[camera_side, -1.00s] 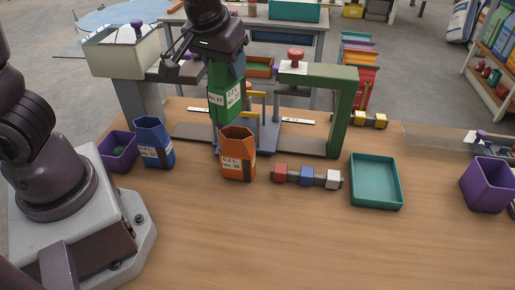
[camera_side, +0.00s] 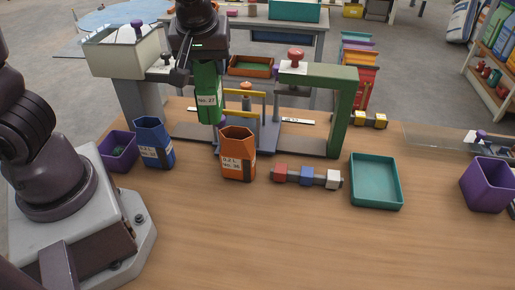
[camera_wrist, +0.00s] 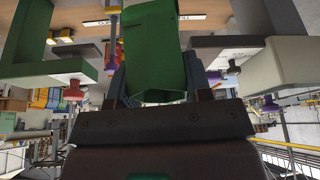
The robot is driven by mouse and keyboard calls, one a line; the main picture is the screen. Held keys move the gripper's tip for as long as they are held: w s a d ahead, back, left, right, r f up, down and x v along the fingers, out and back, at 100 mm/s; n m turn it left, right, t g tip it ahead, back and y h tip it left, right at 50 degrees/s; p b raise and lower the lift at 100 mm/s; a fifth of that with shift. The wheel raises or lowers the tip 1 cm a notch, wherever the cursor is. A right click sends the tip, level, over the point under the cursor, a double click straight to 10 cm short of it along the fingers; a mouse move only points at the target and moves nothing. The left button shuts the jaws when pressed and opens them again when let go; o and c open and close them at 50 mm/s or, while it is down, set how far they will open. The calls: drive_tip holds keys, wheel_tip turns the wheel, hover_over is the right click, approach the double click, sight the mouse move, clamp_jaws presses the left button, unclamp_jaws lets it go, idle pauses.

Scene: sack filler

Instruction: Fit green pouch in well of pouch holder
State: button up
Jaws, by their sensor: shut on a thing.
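The green pouch (camera_side: 208,103), labelled No. 27, hangs upright below my gripper (camera_side: 204,76) in the side view. My gripper is shut on it. In the wrist view the pouch (camera_wrist: 156,45) fills the upper middle between the fingers. The pouch holder (camera_side: 266,139) is a blue-grey frame with yellow bars on the table, just right of the pouch and partly behind the orange pouch. The pouch is apart from the holder, above and to its left. The well is hidden from the side view.
An orange pouch (camera_side: 238,158) stands in front of the holder. A blue pouch (camera_side: 154,145) and purple bin (camera_side: 119,152) are at left. A green arch (camera_side: 344,105) with a red knob rises at right.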

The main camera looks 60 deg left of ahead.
drive_tip(key=shift+w+d+m+t, duration=0.2)
drive_tip(key=shift+d+m+t, duration=0.15)
drive_tip(key=shift+m, duration=0.55)
drive_tip(key=shift+w+d+r+m+t+h, duration=0.65)
drive_tip(key=shift+w+d+m+h, duration=1.7)
drive_tip(key=shift+m, duration=2.25)
drive_tip(key=d+f+m+g+h, duration=0.1)
drive_tip(key=d+f+m, duration=0.25)
drive_tip(key=d, duration=0.55)
drive_tip(key=d+f+m+h, duration=0.1)
drive_tip(key=d+f+m, duration=0.1)
drive_tip(key=d+m, duration=0.5)
drive_tip(key=w+d+f+n, duration=0.1)
drive_tip(key=w+d+f, duration=0.7)
drive_tip(key=w+f, duration=0.4)
drive_tip(key=shift+w+d+f, duration=0.2)
drive_tip(key=shift+w, duration=0.35)
drive_tip(key=shift+f+n, duration=0.1)
drive_tip(key=shift+n, duration=0.15)
